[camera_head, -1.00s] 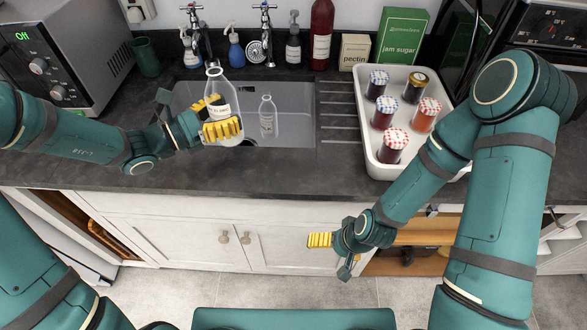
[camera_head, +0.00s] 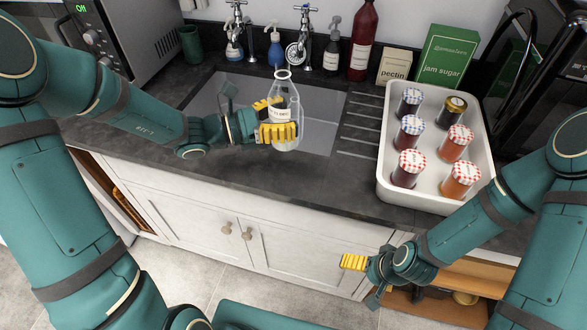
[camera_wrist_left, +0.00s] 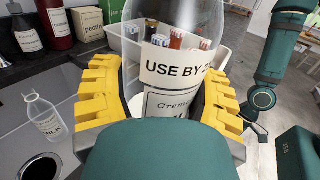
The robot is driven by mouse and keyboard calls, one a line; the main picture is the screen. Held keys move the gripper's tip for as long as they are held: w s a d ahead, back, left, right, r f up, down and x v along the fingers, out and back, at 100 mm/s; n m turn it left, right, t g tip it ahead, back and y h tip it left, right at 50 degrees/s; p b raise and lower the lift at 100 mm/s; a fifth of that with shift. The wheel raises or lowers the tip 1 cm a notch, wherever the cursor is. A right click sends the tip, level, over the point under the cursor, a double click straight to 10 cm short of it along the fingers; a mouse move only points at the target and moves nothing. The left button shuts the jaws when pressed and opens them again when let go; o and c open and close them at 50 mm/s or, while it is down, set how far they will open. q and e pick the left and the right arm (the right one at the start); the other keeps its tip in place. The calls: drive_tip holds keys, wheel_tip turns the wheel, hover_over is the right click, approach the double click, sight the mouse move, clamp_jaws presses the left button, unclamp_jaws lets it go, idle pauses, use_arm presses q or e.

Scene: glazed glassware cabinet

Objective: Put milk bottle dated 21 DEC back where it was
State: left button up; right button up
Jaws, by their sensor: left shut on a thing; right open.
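My left gripper (camera_head: 276,119) is shut on a clear, empty-looking glass bottle (camera_head: 284,88) and holds it upright over the sink (camera_head: 215,105). In the left wrist view the held bottle's label (camera_wrist_left: 172,70) reads "USE BY 2..."; the rest of the date is cut off. A second clear bottle (camera_wrist_left: 45,118) labelled "MILK" stands in the sink near the drain in that view. In the head view it is mostly hidden behind the held bottle. My right gripper (camera_head: 356,263) is open and empty, low in front of the cupboard doors.
A white tray (camera_head: 386,165) of several lidded jars stands right of the ribbed drainer (camera_head: 362,127). Taps (camera_head: 300,45), soap bottles, a dark red bottle (camera_head: 362,40), a pectin box (camera_head: 393,66) and a jam sugar box (camera_head: 446,53) line the back. A microwave (camera_head: 140,35) is at left.

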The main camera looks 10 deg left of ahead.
use_arm(q)
wheel_tip(320, 180, down, 5)
drive_tip(key=shift+f+b, duration=0.15)
drive_tip(key=shift+b, duration=0.55)
drive_tip(key=shift+f+b, duration=0.55)
drive_tip(key=shift+f, duration=1.7)
drive_tip(key=shift+f, duration=0.15)
drive_tip(key=o, duration=1.3)
drive_tip(key=shift+o, duration=0.2)
